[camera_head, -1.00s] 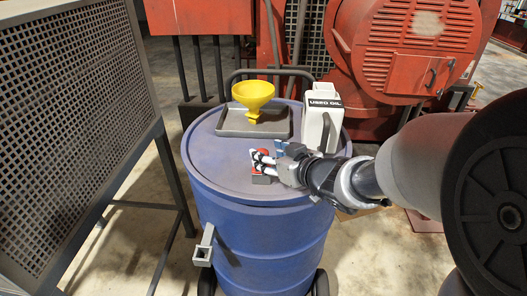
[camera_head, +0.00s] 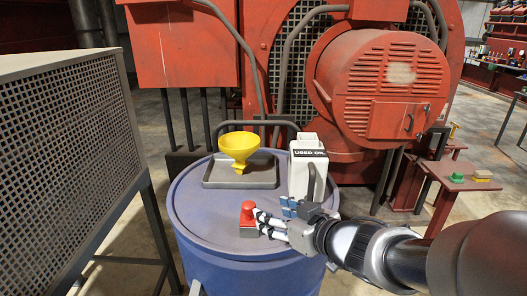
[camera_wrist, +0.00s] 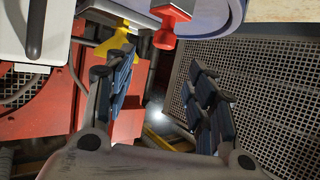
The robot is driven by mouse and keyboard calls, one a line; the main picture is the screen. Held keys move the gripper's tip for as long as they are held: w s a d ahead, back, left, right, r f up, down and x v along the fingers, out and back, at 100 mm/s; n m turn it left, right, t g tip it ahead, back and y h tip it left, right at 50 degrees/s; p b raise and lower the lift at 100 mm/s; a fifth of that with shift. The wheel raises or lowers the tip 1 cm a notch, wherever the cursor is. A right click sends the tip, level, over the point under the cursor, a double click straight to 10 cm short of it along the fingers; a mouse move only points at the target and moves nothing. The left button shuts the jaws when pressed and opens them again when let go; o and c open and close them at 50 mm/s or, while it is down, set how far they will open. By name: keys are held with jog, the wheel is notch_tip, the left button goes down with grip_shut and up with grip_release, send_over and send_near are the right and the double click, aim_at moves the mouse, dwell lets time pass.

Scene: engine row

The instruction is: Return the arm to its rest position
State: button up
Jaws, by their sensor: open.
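My gripper (camera_head: 272,217) is open and empty above the right part of the blue drum's top (camera_head: 200,222). Its fingers also show apart in the wrist view (camera_wrist: 165,95), with nothing between them. A red push button on a grey box (camera_head: 248,216) stands on the drum just left of the fingertips. The red button (camera_wrist: 170,28) also shows at the top of the wrist view, beyond the fingers. Whether a fingertip touches the button box cannot be told. My arm reaches in from the lower right.
A yellow funnel (camera_head: 238,148) sits in a grey tray (camera_head: 262,180) on the drum. A white used-oil can (camera_head: 307,165) stands close behind my gripper. A perforated metal guard (camera_head: 60,150) is at left, a red machine (camera_head: 385,85) behind. Floor at right is partly clear.

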jog(key=s+d+r+m+h, duration=0.1)
jog(key=s+d+m+h, duration=0.3)
jog(key=d, duration=0.3)
jog(key=s+d+r+m+h, duration=0.1)
jog(key=s+d+h, duration=0.2)
jog(key=d+h, duration=0.3)
jog(key=s+a+f+g+y, duration=0.1)
jog(key=s+f+g, duration=0.1)
jog(key=s, duration=0.6)
jog(key=s+a+f+m+g+y, duration=0.1)
jog(key=s+f+g, duration=0.2)
jog(key=s, duration=0.6)
jog(key=shift+s+a+m+g+y, duration=0.3)
jog(key=shift+a+g, duration=0.1)
jog(key=shift+g, duration=0.4)
